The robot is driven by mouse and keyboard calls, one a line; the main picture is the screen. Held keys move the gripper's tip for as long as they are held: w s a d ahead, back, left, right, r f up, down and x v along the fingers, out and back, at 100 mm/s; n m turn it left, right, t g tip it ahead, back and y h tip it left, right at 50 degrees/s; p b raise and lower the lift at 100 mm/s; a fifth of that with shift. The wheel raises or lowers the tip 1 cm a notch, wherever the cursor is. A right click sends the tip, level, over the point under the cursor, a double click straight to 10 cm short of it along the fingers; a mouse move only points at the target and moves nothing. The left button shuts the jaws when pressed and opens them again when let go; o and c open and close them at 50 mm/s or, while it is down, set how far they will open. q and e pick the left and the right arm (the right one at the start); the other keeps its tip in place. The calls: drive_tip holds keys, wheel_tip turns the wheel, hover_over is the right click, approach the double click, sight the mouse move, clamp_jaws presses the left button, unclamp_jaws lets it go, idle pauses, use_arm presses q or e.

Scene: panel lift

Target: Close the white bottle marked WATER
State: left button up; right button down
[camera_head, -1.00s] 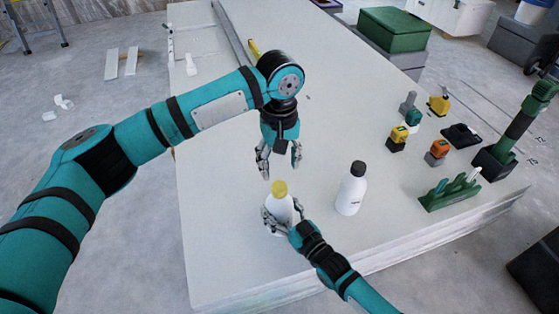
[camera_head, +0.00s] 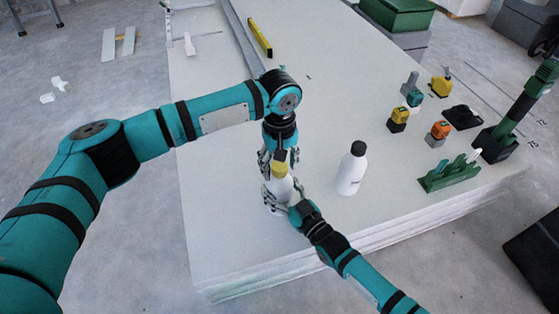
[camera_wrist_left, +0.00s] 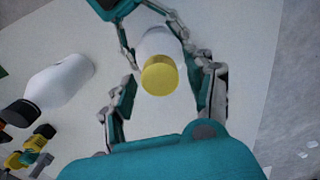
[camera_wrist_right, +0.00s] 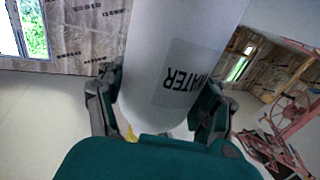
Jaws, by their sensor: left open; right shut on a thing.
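The white bottle marked WATER (camera_wrist_right: 165,75) fills the middle of the right wrist view, its label upside down there. My right gripper (camera_head: 277,200) is shut on its body. In the head view the bottle (camera_head: 281,188) stands on the white panel stack with a yellow cap (camera_head: 279,169) at its top. My left gripper (camera_head: 279,160) is above it, pointing down, open, with its fingers on either side of the cap. In the left wrist view the yellow cap (camera_wrist_left: 160,78) lies between the open fingers, apart from them. Whether the cap is tight cannot be told.
A second white bottle with a black cap (camera_head: 352,168) stands to the right. Several small tools, a green rack (camera_head: 450,174) and a black and green tool (camera_head: 515,115) are farther right. A yellow level (camera_head: 260,38) lies at the back.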

use_arm(q)
clamp_jaws()
drive_tip(key=m, duration=0.4)
drive_tip(key=shift+m, duration=0.4)
drive_tip(key=m, duration=1.6)
drive_tip(key=shift+m, duration=0.3)
drive_tip(key=m, duration=0.3)
drive_tip(key=shift+m, duration=0.4)
drive_tip(key=shift+o, duration=0.9)
unclamp_jaws()
